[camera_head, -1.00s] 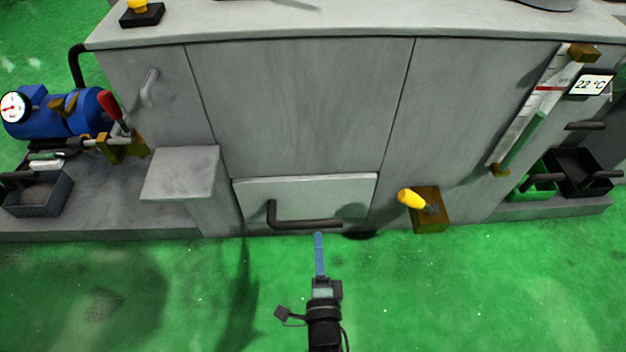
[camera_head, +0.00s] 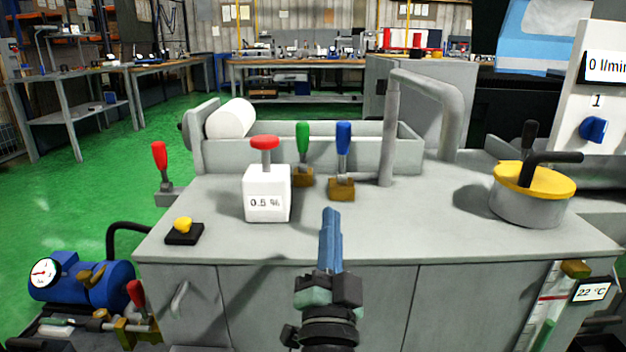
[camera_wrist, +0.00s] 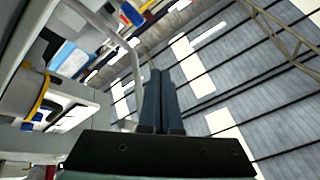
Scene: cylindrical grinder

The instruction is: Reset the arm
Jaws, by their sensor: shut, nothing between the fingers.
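My gripper (camera_head: 331,212) is in front of the grey machine (camera_head: 450,215) in the head view, its blue fingers pointing up and away from me. The fingers are shut together with nothing between them. In the wrist view my gripper (camera_wrist: 159,75) shows both dark blue fingers side by side, with the hall's ceiling behind them. It looks apart from the levers on the machine top, though the depth is hard to judge.
On the machine top stand a white box with a red knob (camera_head: 267,193), green (camera_head: 303,140) and blue (camera_head: 343,140) levers, a grey pipe (camera_head: 392,130) and a yellow-lidded pot (camera_head: 533,190). A blue tank with a gauge (camera_head: 85,282) sits at lower left. Green floor (camera_head: 90,185) is open at left.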

